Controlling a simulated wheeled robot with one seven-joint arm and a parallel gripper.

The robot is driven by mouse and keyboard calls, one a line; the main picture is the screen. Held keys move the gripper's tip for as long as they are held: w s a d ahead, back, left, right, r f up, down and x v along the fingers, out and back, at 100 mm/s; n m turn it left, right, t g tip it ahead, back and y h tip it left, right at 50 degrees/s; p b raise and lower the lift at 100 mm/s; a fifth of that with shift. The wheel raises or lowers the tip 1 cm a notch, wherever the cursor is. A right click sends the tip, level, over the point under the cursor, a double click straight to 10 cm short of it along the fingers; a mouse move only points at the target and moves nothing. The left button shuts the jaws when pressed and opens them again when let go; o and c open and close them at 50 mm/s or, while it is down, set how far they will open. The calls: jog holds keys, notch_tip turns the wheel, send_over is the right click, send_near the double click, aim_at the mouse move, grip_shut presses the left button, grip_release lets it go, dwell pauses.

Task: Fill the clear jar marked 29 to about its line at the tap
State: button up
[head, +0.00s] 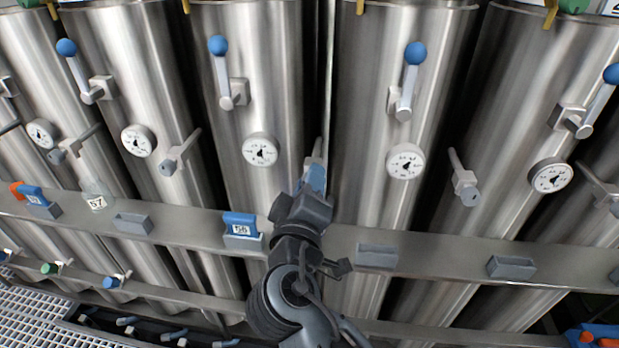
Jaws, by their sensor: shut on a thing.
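My gripper (311,190) is at the middle of the head view, raised in front of the steel vessels and just under a tap (315,150). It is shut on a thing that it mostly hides. A small patch of blue (317,178) shows at the fingertips; I cannot tell whether this is the held thing, the tap or a finger. No number 29 can be read. The tap's outlet and any liquid level are hidden behind the gripper.
A clear jar marked 57 (96,198) and a blue labelled block (241,222) stand on the steel rail (440,250). Empty grey holders (377,255) line it. Blue-knobbed levers (411,80), gauges (405,161) and other taps (464,182) project from the vessels.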

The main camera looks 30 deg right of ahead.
jog(key=shift+n, duration=0.3)
jog(key=o, duration=1.1)
jog(key=shift+c, duration=0.2)
jog(key=shift+s+a, duration=0.1)
jog(key=b+v, duration=0.1)
jog(key=v, duration=0.6)
jog(key=shift+s+a, duration=0.2)
jog(key=shift+s, duration=0.05)
